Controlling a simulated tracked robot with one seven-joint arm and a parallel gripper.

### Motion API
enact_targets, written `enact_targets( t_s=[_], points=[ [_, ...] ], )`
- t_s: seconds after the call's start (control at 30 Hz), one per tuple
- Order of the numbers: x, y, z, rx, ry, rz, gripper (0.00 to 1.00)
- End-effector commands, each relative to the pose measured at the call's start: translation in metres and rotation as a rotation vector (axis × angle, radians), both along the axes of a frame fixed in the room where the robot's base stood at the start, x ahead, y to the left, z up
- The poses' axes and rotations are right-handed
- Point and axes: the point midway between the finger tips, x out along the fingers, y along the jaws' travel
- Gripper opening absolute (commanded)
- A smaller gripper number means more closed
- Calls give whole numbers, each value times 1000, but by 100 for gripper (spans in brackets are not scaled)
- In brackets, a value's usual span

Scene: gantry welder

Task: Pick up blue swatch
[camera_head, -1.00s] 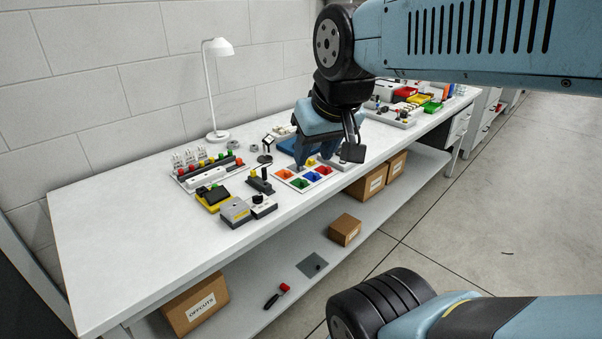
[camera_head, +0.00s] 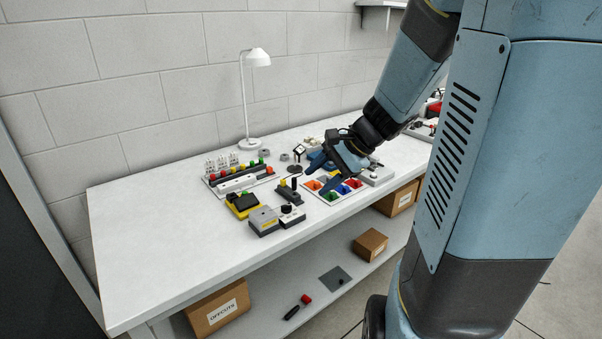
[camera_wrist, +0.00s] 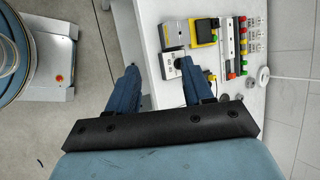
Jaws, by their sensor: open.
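The blue swatch (camera_head: 343,190) lies in a white tray (camera_head: 334,201) among orange, green, red and yellow swatches on the bench, seen in the head view. My gripper (camera_head: 315,174) is above the left and back part of this tray, with its two blue fingers apart and nothing between them. Its fingers partly cover the tray. In the wrist view my open gripper (camera_wrist: 159,66) points across the bench edge, and the swatch tray is not visible there.
A grey box (camera_head: 264,222) and a black-and-yellow device (camera_head: 243,205) stand left of the tray. A white lamp (camera_head: 249,145) stands behind. A rack with coloured buttons (camera_head: 238,177) is at the back left. The bench's left end is clear.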

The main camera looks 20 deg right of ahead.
Motion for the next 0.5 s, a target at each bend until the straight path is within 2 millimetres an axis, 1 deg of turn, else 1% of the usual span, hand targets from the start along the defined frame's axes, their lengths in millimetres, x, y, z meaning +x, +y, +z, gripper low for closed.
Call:
enact_targets(
  t_s=[0.03, 0.1, 0.17, 0.27, 0.37, 0.47, 0.5],
  points=[
    [9, -10, -9, 60, 25, -72, 51],
    [23, -23, -18, 147, 50, -174, 51],
    [34, -36, -27, 220, 70, -261, 51],
    [50, -60, -42, 342, 99, -412, 51],
    [65, -89, -58, 463, 124, -568, 51],
    [76, -121, -77, 583, 143, -725, 51],
    [79, -134, -85, 632, 150, -789, 51]
  ],
)
